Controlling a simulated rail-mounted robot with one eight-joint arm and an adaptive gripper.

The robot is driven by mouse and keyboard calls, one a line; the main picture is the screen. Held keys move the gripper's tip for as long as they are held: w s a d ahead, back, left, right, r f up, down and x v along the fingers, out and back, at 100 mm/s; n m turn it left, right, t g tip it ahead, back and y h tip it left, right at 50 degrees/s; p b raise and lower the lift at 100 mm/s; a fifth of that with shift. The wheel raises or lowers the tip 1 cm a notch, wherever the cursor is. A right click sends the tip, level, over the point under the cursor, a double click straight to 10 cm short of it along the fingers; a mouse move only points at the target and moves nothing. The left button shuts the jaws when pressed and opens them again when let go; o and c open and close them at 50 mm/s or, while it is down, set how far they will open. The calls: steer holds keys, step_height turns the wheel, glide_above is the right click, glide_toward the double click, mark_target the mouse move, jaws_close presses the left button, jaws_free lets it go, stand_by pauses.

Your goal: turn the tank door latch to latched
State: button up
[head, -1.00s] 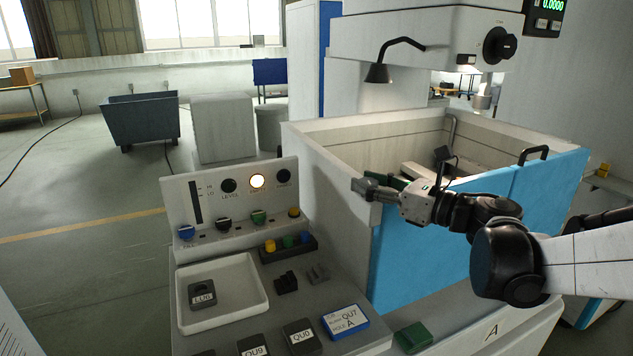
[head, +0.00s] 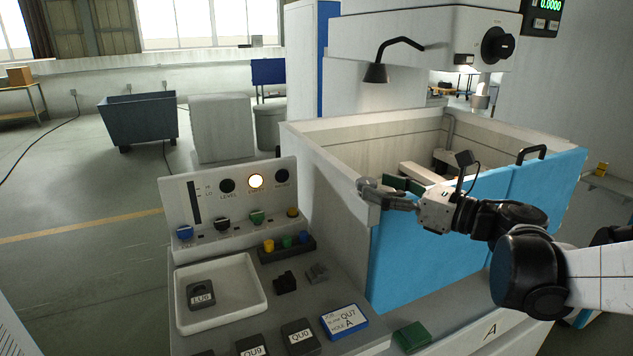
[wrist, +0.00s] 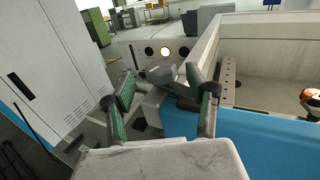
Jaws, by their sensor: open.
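The blue tank door (head: 430,235) closes the front of the pale tank, its top edge below my arm. My gripper (head: 378,192) is open at the door's left upper corner, with green pads on its fingers. In the wrist view, my gripper (wrist: 160,82) has one finger on each side of a dark grey bar, which looks like the latch (wrist: 178,98), beside a pale grey block (wrist: 149,108) at the door's end. I cannot tell whether a finger touches it. In the head view the fingers mostly hide the latch, and its setting is not clear.
The tank wall (head: 330,185) rises just left of the door. A control panel (head: 232,200) with knobs and a lit lamp stands farther left. A white tray (head: 222,318) and labelled blocks lie on the bench. A black door handle (head: 532,151) sticks up at right.

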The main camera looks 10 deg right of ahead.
steer(key=v, duration=0.8)
steer(key=shift+d, duration=0.1)
steer(key=w+d+r+m+t+h+b, duration=0.15)
steer(key=w+r+m+t+h, duration=0.3)
steer(key=m, duration=0.65)
steer(key=w+d+r+m+t+h, duration=0.15)
steer(key=r+m+t+h, duration=0.3)
steer(key=r+m, duration=0.55)
steer(key=s+a+f+m+g+h+p, duration=0.1)
steer(key=s+f+m+g+h, duration=0.3)
steer(key=f+m, duration=0.55)
steer(key=s+a+f+m+g+h, duration=0.1)
steer(key=s+f+m+g+h, duration=0.1)
steer(key=s+f+m+g, duration=0.55)
steer(key=s+a+f+m+g+y, duration=0.3)
steer(key=s+a+f+m, duration=0.3)
steer(key=f, duration=0.5)
steer(key=s+a+g, duration=0.1)
steer(key=a, duration=0.1)
steer(key=shift+a+f+p, duration=0.2)
steer(key=shift+a+p, duration=0.05)
steer(key=shift+p, duration=0.05)
